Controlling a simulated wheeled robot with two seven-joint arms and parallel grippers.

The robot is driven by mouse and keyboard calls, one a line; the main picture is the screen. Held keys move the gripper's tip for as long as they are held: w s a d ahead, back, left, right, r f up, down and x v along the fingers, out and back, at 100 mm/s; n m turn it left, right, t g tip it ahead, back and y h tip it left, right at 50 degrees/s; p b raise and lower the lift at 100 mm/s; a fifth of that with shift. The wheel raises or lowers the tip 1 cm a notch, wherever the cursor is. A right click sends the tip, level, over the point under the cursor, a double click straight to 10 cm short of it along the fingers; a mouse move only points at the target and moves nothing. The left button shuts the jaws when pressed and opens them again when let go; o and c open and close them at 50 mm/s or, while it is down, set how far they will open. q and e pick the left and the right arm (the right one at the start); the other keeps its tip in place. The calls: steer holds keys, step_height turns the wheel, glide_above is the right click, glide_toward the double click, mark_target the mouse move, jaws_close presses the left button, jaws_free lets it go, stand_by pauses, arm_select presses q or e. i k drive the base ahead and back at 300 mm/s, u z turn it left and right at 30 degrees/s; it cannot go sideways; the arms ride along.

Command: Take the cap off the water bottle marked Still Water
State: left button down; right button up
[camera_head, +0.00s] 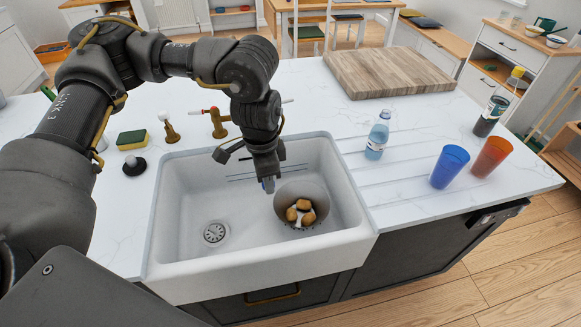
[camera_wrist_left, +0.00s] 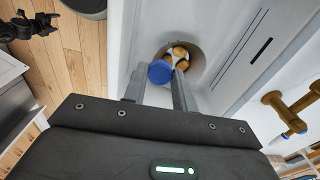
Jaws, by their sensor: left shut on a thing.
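The clear water bottle (camera_head: 378,138) with a pale blue label stands upright on the white counter right of the sink. Its writing is too small to read, and no blue cap shows on its neck. My left gripper (camera_head: 267,184) is over the sink, apart from the bottle and to its left. It is shut on a round blue cap (camera_wrist_left: 160,72), which shows between the fingers in the left wrist view. A dark gripper, seemingly my right one (camera_wrist_left: 30,26), shows at the upper left of that view; its jaws are unclear.
The white sink (camera_head: 185,262) holds a grey bowl (camera_head: 322,190) with several brown lumps. A wooden board (camera_head: 390,72) lies behind. Brass taps (camera_head: 216,122) and a sponge (camera_head: 131,139) are left.

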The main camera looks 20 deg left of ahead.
mark_target(379, 136)
steer(key=z, duration=0.3)
steer(key=k, duration=0.5)
steer(key=z, duration=1.55)
steer(key=i, duration=1.3)
steer(key=u, duration=1.05)
steer(key=i, duration=0.75)
steer(key=u, duration=0.1)
